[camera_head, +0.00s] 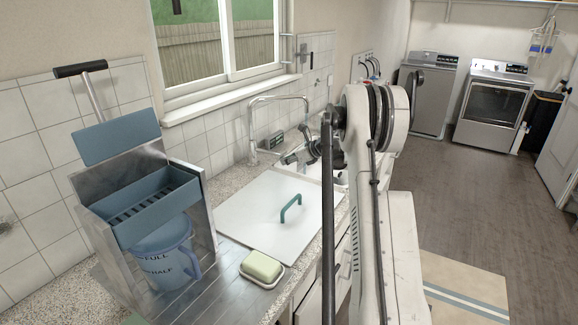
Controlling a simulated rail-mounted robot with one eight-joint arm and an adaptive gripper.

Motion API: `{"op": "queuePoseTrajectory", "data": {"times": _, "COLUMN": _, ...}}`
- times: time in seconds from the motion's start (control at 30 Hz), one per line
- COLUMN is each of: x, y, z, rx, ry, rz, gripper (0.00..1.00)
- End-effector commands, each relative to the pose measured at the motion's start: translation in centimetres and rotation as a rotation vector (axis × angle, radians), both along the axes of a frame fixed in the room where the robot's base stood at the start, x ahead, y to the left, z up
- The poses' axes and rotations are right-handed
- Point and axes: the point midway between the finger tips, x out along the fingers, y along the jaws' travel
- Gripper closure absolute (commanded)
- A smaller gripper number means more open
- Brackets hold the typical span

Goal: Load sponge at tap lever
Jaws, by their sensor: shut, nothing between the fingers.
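A pale yellow-green block that looks like the sponge (262,265) lies in a small white dish (247,276) on the near counter edge. A chrome tap (279,100) arches over the sink area at the back, beside the wall. My gripper (287,159) is at the sink, right of the tap's upright and well behind the sponge. It is shut and holds nothing. The tap's lever is not clearly seen; my gripper and arm cover part of that area. A separate lever with a black grip (80,69) rises from the metal stand at the left.
The metal stand (205,205) holds a blue slotted tray (153,204) above a blue measuring jug (165,255). A white board (255,215) with a green handle (291,207) lies between stand and sink. A washer (428,90) and dryer (493,105) stand far right; the floor before them is open.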

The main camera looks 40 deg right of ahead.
Motion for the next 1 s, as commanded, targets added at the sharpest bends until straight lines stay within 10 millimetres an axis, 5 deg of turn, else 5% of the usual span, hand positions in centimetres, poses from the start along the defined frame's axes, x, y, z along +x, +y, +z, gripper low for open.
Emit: {"op": "queuePoseTrajectory", "data": {"times": 1.0, "x": 0.3, "y": 0.1, "z": 1.8, "rx": -0.015, "ry": 0.049, "rz": 0.001, "gripper": 1.0}}
